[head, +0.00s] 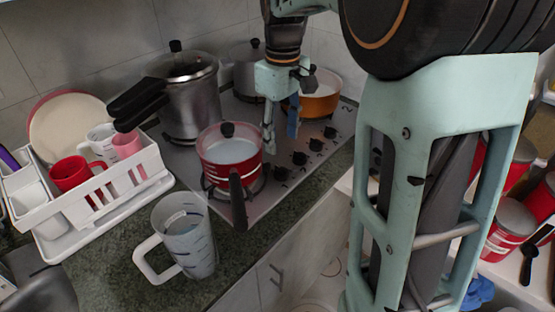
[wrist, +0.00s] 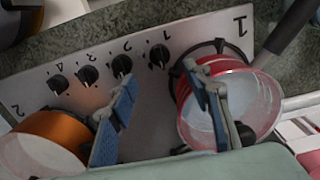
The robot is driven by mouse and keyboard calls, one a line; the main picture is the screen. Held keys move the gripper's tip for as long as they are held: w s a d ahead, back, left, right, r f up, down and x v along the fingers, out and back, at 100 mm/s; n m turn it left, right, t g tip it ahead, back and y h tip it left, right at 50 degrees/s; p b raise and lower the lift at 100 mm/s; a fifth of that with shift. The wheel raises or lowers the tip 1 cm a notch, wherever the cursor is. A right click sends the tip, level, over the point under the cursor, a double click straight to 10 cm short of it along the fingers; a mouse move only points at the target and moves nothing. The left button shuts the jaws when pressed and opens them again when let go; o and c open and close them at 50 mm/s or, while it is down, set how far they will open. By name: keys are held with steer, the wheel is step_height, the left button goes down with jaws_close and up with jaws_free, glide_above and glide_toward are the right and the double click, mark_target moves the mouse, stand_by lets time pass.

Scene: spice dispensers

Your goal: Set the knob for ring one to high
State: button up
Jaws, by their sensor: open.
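The stove top (head: 210,195) has a row of black knobs along its front edge. The knob for ring one (wrist: 158,55), labelled 1, is the one nearest the red pot; it also shows in the head view (head: 280,174). Its exact setting is too small to read. My gripper (head: 280,140) is open and empty above the stove, between the red pot and the orange pot. In the wrist view, my gripper's fingertips (wrist: 161,74) lie apart, to the left and right of the knob one's position and a little below it. They do not touch it.
The red pot (head: 230,150) stands on the front left ring, its dark handle reaching over the front edge. The orange pot (head: 318,98) stands at the right. A pressure cooker (head: 193,105) and another pot are behind. A measuring jug (head: 188,240) stands on the counter.

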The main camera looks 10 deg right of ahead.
mark_target(281, 168)
step_height(281, 168, down, 10)
steer(key=shift+r+b, duration=0.25)
steer(key=shift+b, duration=0.2)
steer(key=c, duration=1.2)
steer(key=shift+o, duration=0.2)
steer(key=shift+r+m, duration=0.1)
steer(key=shift+m, duration=0.3)
steer(key=m+p, duration=0.1)
steer(key=m, duration=0.1)
steer(key=shift+m, duration=0.4)
steer(key=shift+m+p, duration=0.4)
steer(key=shift+m, duration=1.2)
